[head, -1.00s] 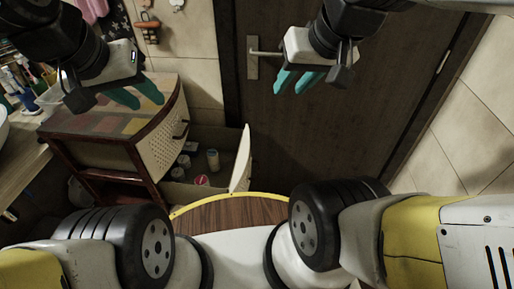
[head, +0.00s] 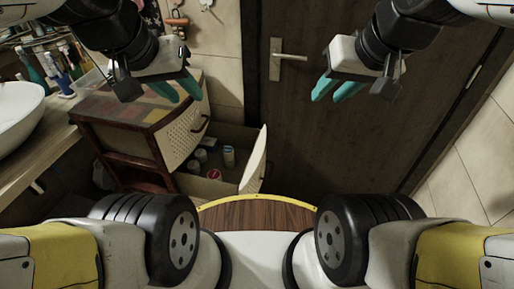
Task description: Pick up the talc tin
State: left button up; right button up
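A small upright white container (head: 228,156) with a bluish band stands in the open drawer (head: 225,187) of the cabinet; it may be the talc tin, but its label is too small to read. A round container with a red and white top (head: 214,174) is in front of it, and small pale jars (head: 200,156) are to its left. My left gripper (head: 180,93) is open and empty, in the air above the cabinet. My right gripper (head: 327,97) is open and empty, in front of the door. Both are well apart from the drawer's contents.
The cabinet (head: 135,112) has a patterned top and a perforated front panel. A counter (head: 40,140) with a white basin (head: 15,95) and several bottles (head: 55,75) is at the left. A dark door (head: 300,140) with a metal handle fills the back. Open space lies right of the drawer.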

aim_at(229, 158)
jog(key=j, duration=0.75)
jog(key=i+j, duration=0.15)
jog(key=j, duration=0.65)
